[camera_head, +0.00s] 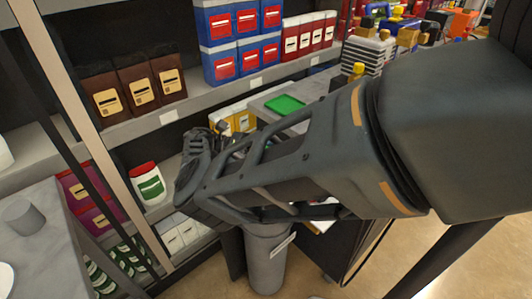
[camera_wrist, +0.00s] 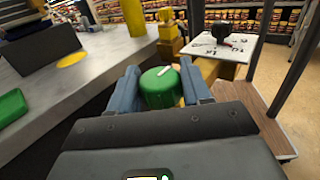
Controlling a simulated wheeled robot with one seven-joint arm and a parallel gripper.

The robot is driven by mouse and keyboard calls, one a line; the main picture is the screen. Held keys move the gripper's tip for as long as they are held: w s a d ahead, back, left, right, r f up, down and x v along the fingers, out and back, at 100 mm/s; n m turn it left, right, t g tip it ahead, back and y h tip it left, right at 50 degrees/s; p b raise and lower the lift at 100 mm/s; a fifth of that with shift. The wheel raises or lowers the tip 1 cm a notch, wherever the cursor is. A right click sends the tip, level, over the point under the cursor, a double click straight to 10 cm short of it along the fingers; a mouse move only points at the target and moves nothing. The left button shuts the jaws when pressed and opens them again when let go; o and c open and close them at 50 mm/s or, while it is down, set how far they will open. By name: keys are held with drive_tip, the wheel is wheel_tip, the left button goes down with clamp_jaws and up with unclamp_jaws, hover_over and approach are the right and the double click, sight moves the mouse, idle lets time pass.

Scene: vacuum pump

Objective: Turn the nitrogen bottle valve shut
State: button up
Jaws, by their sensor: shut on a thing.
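The nitrogen bottle's valve, a round green knob (camera_wrist: 158,92) with a white mark on top, sits between the two blue-grey fingers of my gripper (camera_wrist: 161,82) in the wrist view. The gripper is shut on the knob, one finger on each side. In the head view a grey upright cylinder (camera_head: 265,262) with a pale label, which looks like the nitrogen bottle, stands under my arm. My arm hides its top and the valve there.
A counter (camera_wrist: 105,60) runs along the left of the wrist view, with a green item (camera_wrist: 10,106) on it. A small white-topped table (camera_wrist: 222,47) stands beyond the knob. Stocked shelves (camera_head: 225,88) line the back in the head view.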

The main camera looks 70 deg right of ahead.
drive_tip(key=o, duration=0.9)
drive_tip(key=shift+o, duration=0.2)
drive_tip(key=shift+w+f+b, duration=0.15)
drive_tip(key=shift+w+b, duration=0.35)
drive_tip(key=shift+b, duration=0.15)
drive_tip(key=w+b, duration=0.6)
drive_tip(key=b, duration=0.2)
drive_tip(key=shift+w+a, duration=0.3)
drive_tip(key=shift+a, duration=0.1)
drive_tip(key=shift+r, duration=0.25)
